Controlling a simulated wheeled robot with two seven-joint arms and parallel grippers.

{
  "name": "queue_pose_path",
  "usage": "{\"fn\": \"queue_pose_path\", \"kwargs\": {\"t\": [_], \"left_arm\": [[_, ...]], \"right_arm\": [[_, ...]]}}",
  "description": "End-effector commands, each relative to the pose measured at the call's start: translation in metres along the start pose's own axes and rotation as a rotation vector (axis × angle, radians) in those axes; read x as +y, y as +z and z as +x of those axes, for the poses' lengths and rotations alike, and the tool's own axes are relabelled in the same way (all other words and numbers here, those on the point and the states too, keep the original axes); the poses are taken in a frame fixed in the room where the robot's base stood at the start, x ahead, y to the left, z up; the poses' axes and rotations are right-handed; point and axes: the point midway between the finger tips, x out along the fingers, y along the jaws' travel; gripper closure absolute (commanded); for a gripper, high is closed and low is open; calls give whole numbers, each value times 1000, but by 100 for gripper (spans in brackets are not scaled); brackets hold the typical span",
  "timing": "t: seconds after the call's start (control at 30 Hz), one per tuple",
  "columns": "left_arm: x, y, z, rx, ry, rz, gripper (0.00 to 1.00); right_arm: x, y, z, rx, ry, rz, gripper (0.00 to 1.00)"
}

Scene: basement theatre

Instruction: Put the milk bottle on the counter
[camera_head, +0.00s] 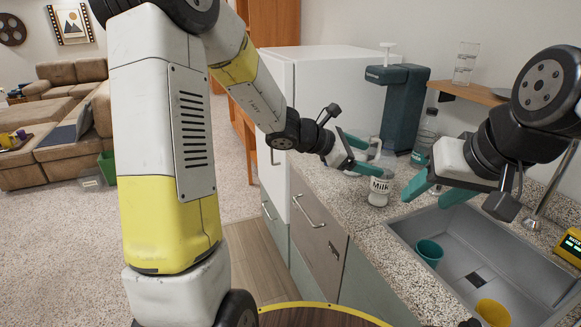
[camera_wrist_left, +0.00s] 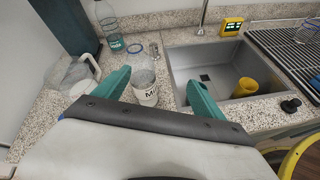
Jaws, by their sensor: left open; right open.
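The milk bottle (camera_head: 380,187), a small clear-and-white container labelled "Milk", stands upright on the speckled counter (camera_head: 408,207), left of the sink. It also shows in the left wrist view (camera_wrist_left: 147,92), in line between the two teal fingers. My left gripper (camera_head: 368,154) is open and empty, just above and beside the milk bottle in the head view. I cannot tell whether a finger touches it. My right gripper (camera_head: 432,190) is open and empty, over the counter and the sink's near-left edge, right of the milk bottle.
A dark teal machine (camera_head: 402,105) and a labelled clear bottle (camera_head: 424,148) stand behind. A clear jug (camera_wrist_left: 72,75) is beside my left gripper. A yellow device (camera_wrist_left: 231,26) sits behind the sink.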

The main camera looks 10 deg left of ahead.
Motion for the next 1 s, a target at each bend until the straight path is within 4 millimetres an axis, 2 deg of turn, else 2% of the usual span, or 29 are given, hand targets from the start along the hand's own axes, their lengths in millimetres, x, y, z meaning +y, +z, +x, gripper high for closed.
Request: {"fn": "queue_pose_path", "kwargs": {"t": [0.03, 0.1, 0.2, 0.37, 0.5, 0.7, 0.8, 0.9, 1.0], "left_arm": [[-12, 16, -17, 12, -27, 136, 20], [-31, 27, -40, 41, -77, 331, 20], [-58, 36, -73, 92, -147, 599, 20], [-95, 33, -129, 197, -263, 1010, 20], [-118, 20, -181, 317, -367, 1346, 20], [-133, -5, -249, 509, -514, 1725, 20], [-135, -15, -273, 583, -570, 1836, 20], [-135, -20, -287, 630, -605, 1899, 20], [-135, -23, -292, 648, -622, 1925, 20]], "right_arm": [[0, 0, 0, 0, 0, 0, 49], [0, 0, 0, 0, 0, 0, 49], [0, 0, 0, 0, 0, 0, 49], [0, 0, 0, 0, 0, 0, 49], [0, 0, 0, 0, 0, 0, 49], [0, 0, 0, 0, 0, 0, 49], [0, 0, 0, 0, 0, 0, 49], [0, 0, 0, 0, 0, 0, 49], [0, 0, 0, 0, 0, 0, 49]]}}
